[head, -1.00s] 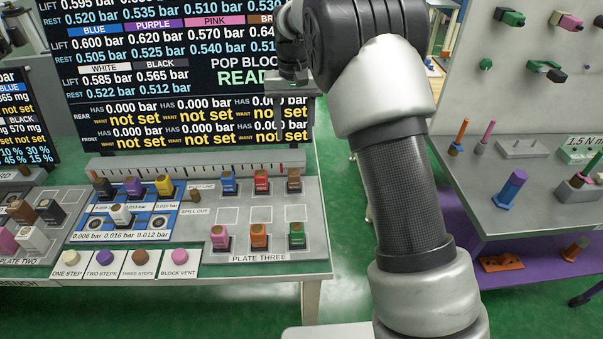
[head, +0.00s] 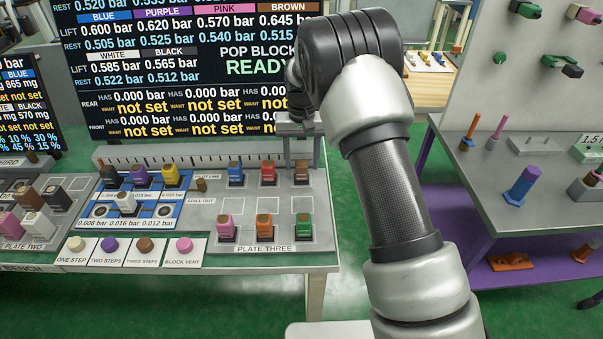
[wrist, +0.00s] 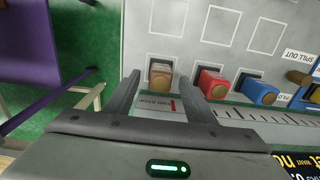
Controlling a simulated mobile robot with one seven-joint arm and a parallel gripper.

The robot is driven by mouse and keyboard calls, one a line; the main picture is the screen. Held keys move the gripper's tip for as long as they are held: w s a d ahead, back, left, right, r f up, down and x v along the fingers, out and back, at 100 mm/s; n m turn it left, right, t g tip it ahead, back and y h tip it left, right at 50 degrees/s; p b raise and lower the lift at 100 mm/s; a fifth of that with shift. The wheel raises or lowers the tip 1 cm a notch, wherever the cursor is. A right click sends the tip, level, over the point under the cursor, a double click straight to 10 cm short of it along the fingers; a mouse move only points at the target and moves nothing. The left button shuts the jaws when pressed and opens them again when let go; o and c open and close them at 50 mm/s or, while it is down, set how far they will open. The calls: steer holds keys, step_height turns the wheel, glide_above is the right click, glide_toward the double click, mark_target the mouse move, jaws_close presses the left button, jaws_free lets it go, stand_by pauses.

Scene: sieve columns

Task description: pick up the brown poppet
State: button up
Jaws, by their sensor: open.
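The brown poppet (head: 301,173) stands upright at the rear right of plate three (head: 326,215), beside a red one (head: 268,172). In the wrist view the brown poppet (wrist: 160,74) shows between the tips of my gripper (wrist: 158,80). My gripper is open and empty, with one finger on each side of it in that picture. I cannot tell whether the fingers touch it. In the head view my gripper (head: 300,160) hangs low over it, and the fingers partly frame it.
The red poppet (wrist: 211,84) stands close to my right finger in the wrist view, with a blue one (wrist: 258,92) beyond. Pink, orange and green poppets stand in the front row. A ruled rail (head: 190,152) and the screen (head: 185,75) are behind.

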mark_target(302, 163)
step_height(302, 163, down, 3)
steer(key=shift+f, duration=0.1)
steer(key=c, duration=1.2)
